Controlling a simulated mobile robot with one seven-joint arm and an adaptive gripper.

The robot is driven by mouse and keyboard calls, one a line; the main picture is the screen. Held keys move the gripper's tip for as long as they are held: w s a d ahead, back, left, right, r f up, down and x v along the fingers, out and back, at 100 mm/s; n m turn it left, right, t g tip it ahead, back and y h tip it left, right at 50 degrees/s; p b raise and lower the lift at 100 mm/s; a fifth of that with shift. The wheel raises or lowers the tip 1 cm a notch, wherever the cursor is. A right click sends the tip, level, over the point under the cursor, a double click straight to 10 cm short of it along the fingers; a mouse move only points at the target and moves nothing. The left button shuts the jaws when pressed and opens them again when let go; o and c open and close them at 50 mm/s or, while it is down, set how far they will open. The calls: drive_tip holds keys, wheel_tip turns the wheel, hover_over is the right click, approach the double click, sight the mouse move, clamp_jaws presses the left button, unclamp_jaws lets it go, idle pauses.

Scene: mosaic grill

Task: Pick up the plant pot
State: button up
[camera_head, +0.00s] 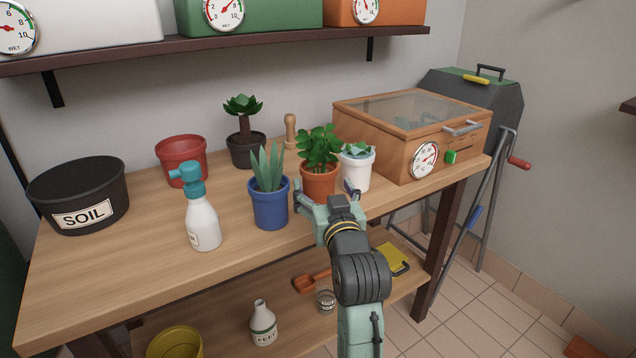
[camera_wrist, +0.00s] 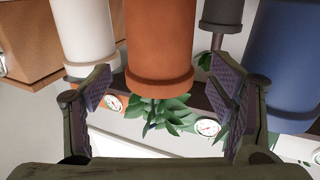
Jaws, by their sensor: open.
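Several plant pots stand on the wooden bench. A terracotta pot (camera_head: 318,183) with a leafy green plant (camera_head: 319,148) is directly in front of my gripper (camera_head: 327,194). My gripper is open and empty, with one finger toward each side of this pot's front. In the wrist view, which looks upside down, the terracotta pot (camera_wrist: 160,45) shows between and beyond the spread fingers; I cannot tell whether they touch it. A blue pot (camera_head: 270,208) is close on the left and a white pot (camera_head: 357,172) close on the right. A dark pot (camera_head: 246,152) and a red pot (camera_head: 181,158) stand behind.
A spray bottle (camera_head: 202,222) and a black soil tub (camera_head: 80,200) are at the left. A wooden box with a clear lid (camera_head: 411,130) stands at the right. A wooden tool (camera_head: 290,130) is behind the pots. The front left bench top (camera_head: 110,265) is clear.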

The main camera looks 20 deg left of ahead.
drive_tip(key=x, duration=0.2)
drive_tip(key=p+x, duration=0.1)
drive_tip(key=x, duration=0.1)
drive_tip(key=shift+w+r, duration=0.1)
drive_tip(key=shift+r, duration=0.15)
drive_tip(key=shift+w+a+f, duration=0.1)
drive_tip(key=shift+w+a, duration=0.3)
drive_tip(key=shift+w, duration=0.15)
drive_tip(key=shift+c, duration=0.4)
drive_tip(key=c, duration=1.2)
drive_tip(key=shift+o, duration=0.2)
